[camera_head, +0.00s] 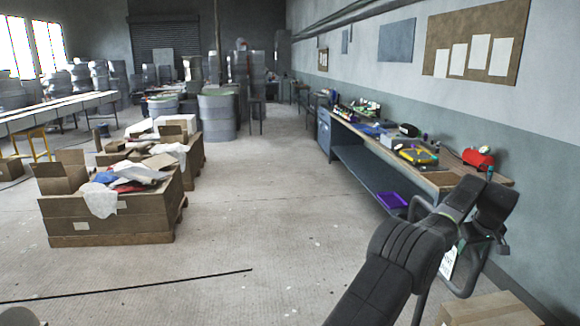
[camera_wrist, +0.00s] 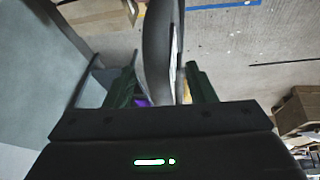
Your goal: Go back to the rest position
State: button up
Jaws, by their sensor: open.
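My arm reaches in from the bottom right of the head view, bent, in front of the workbench's near end. My gripper is not clear in the head view, where the dark wrist end of the arm hides it. In the wrist view my gripper (camera_wrist: 163,85) shows two dark green fingers set wide apart. It is open, with nothing held between the fingers. Behind the fingers a dark curved shape crosses the picture, with the floor beyond.
A long workbench (camera_head: 350,165) with tools and a red compressor (camera_head: 478,158) runs along the right wall. A purple bin (camera_head: 391,201) sits below it. Cardboard boxes (camera_head: 488,309) stand at the bottom right. A filled crate (camera_head: 110,222) stands left. The middle floor is clear.

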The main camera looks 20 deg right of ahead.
jog(key=shift+a+x, duration=0.25)
jog(key=shift+x, duration=0.8)
jog(key=shift+a+x, duration=0.2)
jog(key=shift+x, duration=0.9)
jog(key=shift+w+f, duration=0.15)
